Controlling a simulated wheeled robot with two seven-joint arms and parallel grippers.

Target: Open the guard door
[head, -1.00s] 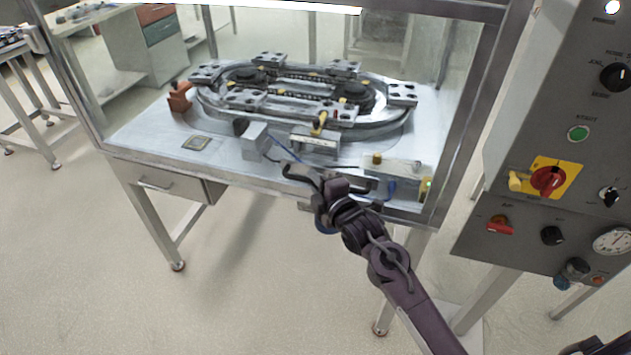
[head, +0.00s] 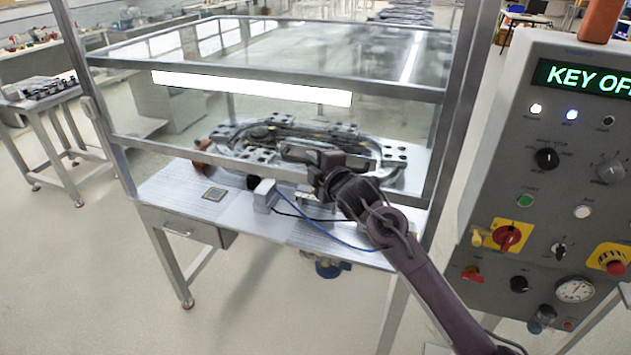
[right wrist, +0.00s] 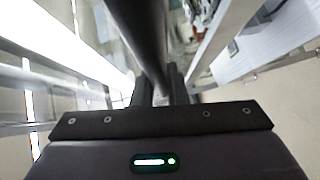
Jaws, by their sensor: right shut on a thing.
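The guard door (head: 200,157) is a clear panel in a metal frame at the front of the enclosure. Its lower rail stands raised above the table's front edge, leaving a gap below it. My right gripper (head: 322,172) is at this rail, right of the middle, shut on the door's dark handle (right wrist: 147,35). In the right wrist view the handle runs away between the two fingers, and the right gripper (right wrist: 160,88) is close around it. In the head view my gripper hides most of the handle. My left gripper is not in view.
The ring track (head: 270,135) lies on the table (head: 165,190) inside the enclosure. A control panel (head: 550,220) with knobs and a display stands close on the right, near my right arm. The floor in front of the table is clear at left.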

